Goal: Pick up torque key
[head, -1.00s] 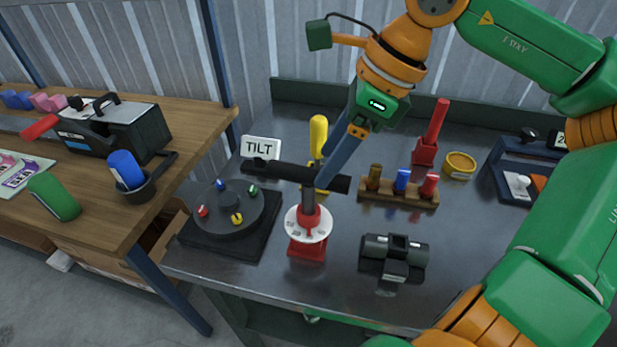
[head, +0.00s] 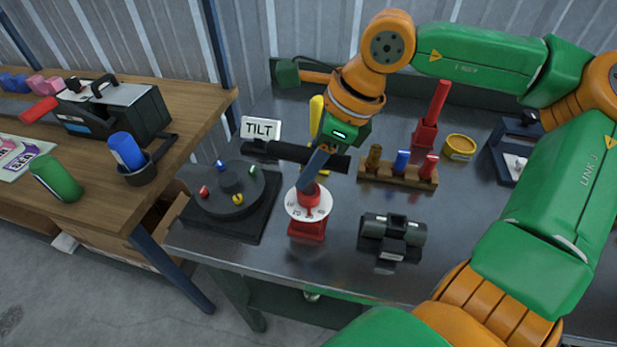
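What looks like the torque key is a T-shaped tool with a black crossbar (head: 287,152). It stands upright over a white dial (head: 297,207) on a red base (head: 306,229), near the front of the dark metal table. My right gripper (head: 309,183) reaches down from behind, in front of the crossbar's middle, with its blue-grey fingers over the tool's shaft. The shaft is mostly hidden by the fingers. Whether they are apart, touching or closed on it cannot be told. My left gripper is out of view.
A turntable with coloured pegs (head: 228,188) and a TILT sign (head: 261,128) stand left of the tool. A yellow-handled thing (head: 316,112) is close behind. A wooden peg rack (head: 397,174) and a black cylindrical fixture (head: 392,232) are to the right.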

